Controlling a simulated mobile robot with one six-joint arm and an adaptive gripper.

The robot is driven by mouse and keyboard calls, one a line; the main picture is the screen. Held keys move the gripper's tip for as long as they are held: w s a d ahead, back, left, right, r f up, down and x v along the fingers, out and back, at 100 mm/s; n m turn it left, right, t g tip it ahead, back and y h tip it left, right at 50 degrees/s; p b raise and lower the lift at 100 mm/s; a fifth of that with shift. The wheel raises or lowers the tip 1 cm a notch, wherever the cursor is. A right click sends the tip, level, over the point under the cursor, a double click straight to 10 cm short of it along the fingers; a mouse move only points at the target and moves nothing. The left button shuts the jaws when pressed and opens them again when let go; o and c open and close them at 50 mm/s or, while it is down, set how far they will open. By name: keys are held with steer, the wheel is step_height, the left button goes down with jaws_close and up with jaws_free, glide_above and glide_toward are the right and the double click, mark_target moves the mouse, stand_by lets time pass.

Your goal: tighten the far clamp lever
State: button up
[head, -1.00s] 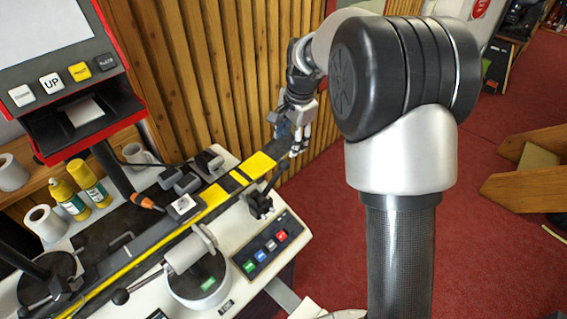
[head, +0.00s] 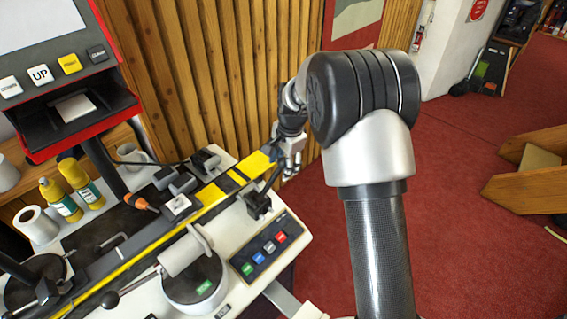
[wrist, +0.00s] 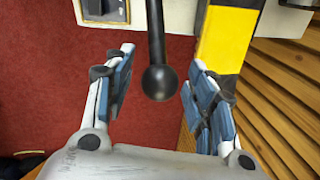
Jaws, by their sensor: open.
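The far clamp lever is a black rod ending in a round black ball knob (wrist: 160,82). In the wrist view it points toward me, with the knob between my two fingers. My gripper (wrist: 158,75) is open, with blue-grey pads to the left and right of the knob and a gap on each side. In the head view my gripper (head: 287,158) is at the far end of the yellow-and-black bar, by the lever (head: 274,178). The lever rises from a black clamp block (head: 257,204); its knob is hidden by my gripper there.
The yellow-and-black bar (wrist: 228,40) runs close to my right finger. A slatted wooden wall (head: 215,75) stands beside the bench. A button panel (head: 265,249) and another black ball-ended lever (head: 110,299) are nearer. Red carpet (head: 450,200) lies open to the right.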

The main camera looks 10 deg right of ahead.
steer(key=shift+c, duration=0.2)
jaws_close()
stand_by(0.3)
